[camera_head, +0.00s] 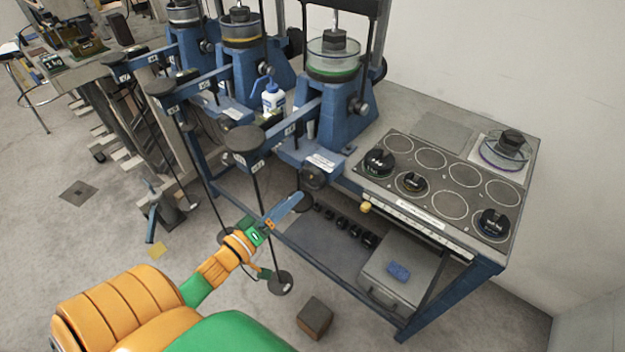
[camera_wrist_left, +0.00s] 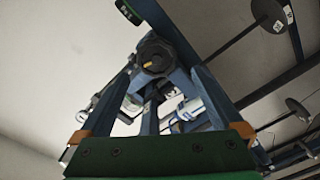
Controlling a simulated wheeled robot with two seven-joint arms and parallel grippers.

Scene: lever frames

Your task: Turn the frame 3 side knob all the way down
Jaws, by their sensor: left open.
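The nearest blue lever frame (camera_head: 335,135) stands at the left end of the table; I take it as frame 3, though its label is too small to read. A dark round side knob (camera_head: 314,177) sits low on its front. In the left wrist view the knob (camera_wrist_left: 155,58) shows a small yellow mark and lies ahead, between the lines of the fingers. My left gripper (camera_head: 297,198) is open and empty, its blue fingers pointing up at the knob from just below. It appears close to the knob but apart from it. My right gripper is out of view.
The frame's lever arm with a black round weight pan (camera_head: 244,140) and hanging rod is left of my gripper. Two more lever frames stand behind. The tabletop (camera_head: 440,131) holds several black weights. A lower shelf holds a grey box (camera_head: 402,272). A brown block (camera_head: 314,318) lies on the floor.

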